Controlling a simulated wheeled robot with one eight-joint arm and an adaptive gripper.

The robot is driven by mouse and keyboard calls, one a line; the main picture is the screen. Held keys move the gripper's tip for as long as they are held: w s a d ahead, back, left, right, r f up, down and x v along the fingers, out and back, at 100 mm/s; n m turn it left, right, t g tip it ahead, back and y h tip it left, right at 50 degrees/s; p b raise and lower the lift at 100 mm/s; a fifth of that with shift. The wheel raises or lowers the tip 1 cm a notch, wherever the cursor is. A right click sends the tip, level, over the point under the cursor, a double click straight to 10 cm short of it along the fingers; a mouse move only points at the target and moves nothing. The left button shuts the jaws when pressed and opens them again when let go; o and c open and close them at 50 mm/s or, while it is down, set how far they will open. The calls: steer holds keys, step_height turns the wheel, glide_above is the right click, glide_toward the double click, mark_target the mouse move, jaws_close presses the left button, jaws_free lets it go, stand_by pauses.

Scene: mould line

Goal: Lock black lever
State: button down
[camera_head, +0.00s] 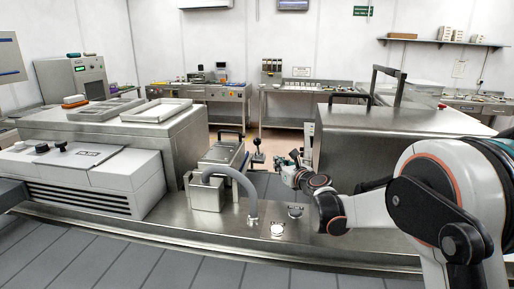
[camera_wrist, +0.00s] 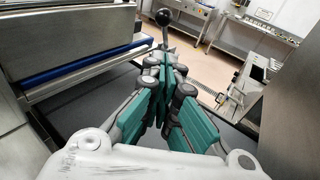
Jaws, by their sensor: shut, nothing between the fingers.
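The black lever (camera_head: 257,148) stands upright with a round black knob, in the gap between the steel machines near the middle of the head view. In the wrist view the black lever's knob (camera_wrist: 164,17) shows at the top centre, on a metal rod just beyond the fingertips. My gripper (camera_wrist: 166,70) has its green-padded fingers shut together with nothing between them. In the head view my gripper (camera_head: 279,168) is just right of the lever, pointing towards it. I cannot tell whether the fingertips touch the rod. The lever's base is partly hidden.
A steel box with a grey hose (camera_head: 236,177) stands left of the lever. A large steel cabinet (camera_head: 385,132) with a black handle stands close on the right. A blue-edged roller (camera_wrist: 80,68) lies left of the fingers. Open floor shows behind.

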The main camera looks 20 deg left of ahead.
steer(key=shift+w+a, duration=0.15)
steer(key=b, duration=0.3)
glide_toward(258, 148)
steer(key=w+a, duration=0.1)
steer(key=a, duration=0.1)
steer(key=shift+w+a+r, duration=0.3)
steer(key=shift+w+a, duration=0.15)
steer(key=shift+w, duration=0.1)
steer(key=shift+r, duration=0.15)
steer(key=shift+w+r+p, duration=0.2)
steer(key=shift+w+p, duration=0.05)
steer(key=shift+p, duration=0.05)
